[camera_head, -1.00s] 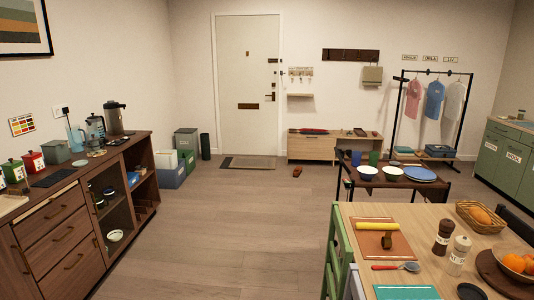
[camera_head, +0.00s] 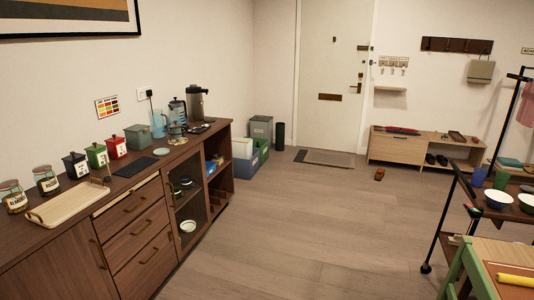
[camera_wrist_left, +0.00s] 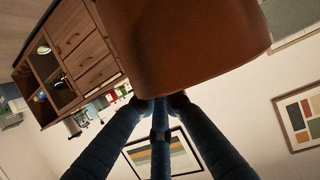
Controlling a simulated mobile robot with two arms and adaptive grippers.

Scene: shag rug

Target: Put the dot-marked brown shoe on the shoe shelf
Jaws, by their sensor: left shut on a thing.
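My left gripper (camera_wrist_left: 160,102), seen in the left wrist view, is shut on a smooth brown thing that looks like a brown shoe (camera_wrist_left: 185,45). It fills the top of that view, only part of it shows, and I see no dot on it. In the head view another small brown shoe (camera_head: 379,174) lies on the floor in front of the low wooden shoe shelf (camera_head: 395,149); a dot cannot be made out at this size. The shelf has an open compartment at its right with dark shoes (camera_head: 436,160) inside. Neither gripper shows in the head view.
A wooden sideboard (camera_head: 135,235) with jars and a tray runs along the left. Bins (camera_head: 250,150) and a doormat (camera_head: 325,158) are by the door. A dark cart (camera_head: 510,207) and a table (camera_head: 505,255) stand at the right. The middle floor is clear.

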